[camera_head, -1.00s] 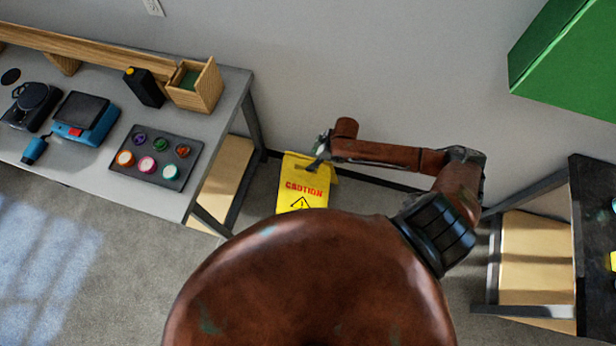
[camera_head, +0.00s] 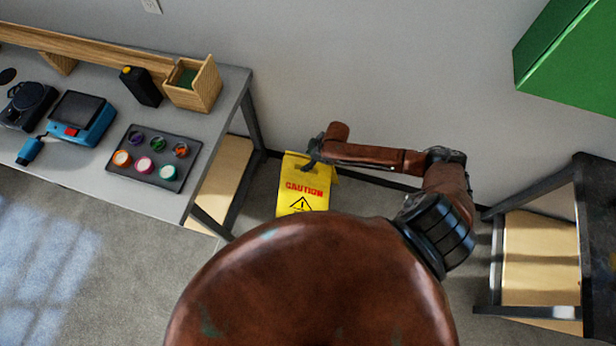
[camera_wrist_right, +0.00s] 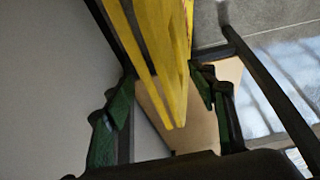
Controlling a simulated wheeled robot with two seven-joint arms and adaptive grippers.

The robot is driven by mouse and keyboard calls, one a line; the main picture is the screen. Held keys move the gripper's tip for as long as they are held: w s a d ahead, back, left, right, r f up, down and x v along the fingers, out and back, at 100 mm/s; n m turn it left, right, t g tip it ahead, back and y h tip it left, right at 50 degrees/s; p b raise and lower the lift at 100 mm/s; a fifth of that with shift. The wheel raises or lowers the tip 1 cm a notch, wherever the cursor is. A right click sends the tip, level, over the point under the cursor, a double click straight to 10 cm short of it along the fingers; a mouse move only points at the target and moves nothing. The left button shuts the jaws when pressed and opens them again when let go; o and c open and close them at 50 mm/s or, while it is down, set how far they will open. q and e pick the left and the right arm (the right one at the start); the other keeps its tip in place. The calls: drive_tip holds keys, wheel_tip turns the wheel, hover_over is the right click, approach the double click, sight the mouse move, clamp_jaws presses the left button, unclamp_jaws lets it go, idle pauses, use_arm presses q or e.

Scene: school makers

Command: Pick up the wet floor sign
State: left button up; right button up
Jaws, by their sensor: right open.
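The yellow wet floor sign (camera_head: 304,190) stands on the floor by the wall, with red "CAUTION" lettering facing the head camera. Its lower part is hidden behind my body. My right gripper (camera_head: 313,160) is at the sign's top edge in the head view. In the right wrist view the sign (camera_wrist_right: 168,60) comes down between the two fingers of the right gripper (camera_wrist_right: 165,100), which is open. The fingers stand on either side of the sign and are not closed on it. My left gripper is not in view.
A grey workbench (camera_head: 95,185) with jars on a tray (camera_head: 125,172), a blue device and a wooden box (camera_head: 193,85) stands left of the sign. A dark table (camera_head: 575,200) stands at the right. A green cabinet (camera_head: 575,60) hangs at the upper right.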

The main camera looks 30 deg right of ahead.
drive_tip(key=shift+f, duration=0.25)
idle(0.5)
drive_tip(key=shift+c, duration=0.3)
clamp_jaws()
idle(0.5)
drive_tip(key=shift+w+r, duration=0.1)
drive_tip(key=shift+w, duration=0.05)
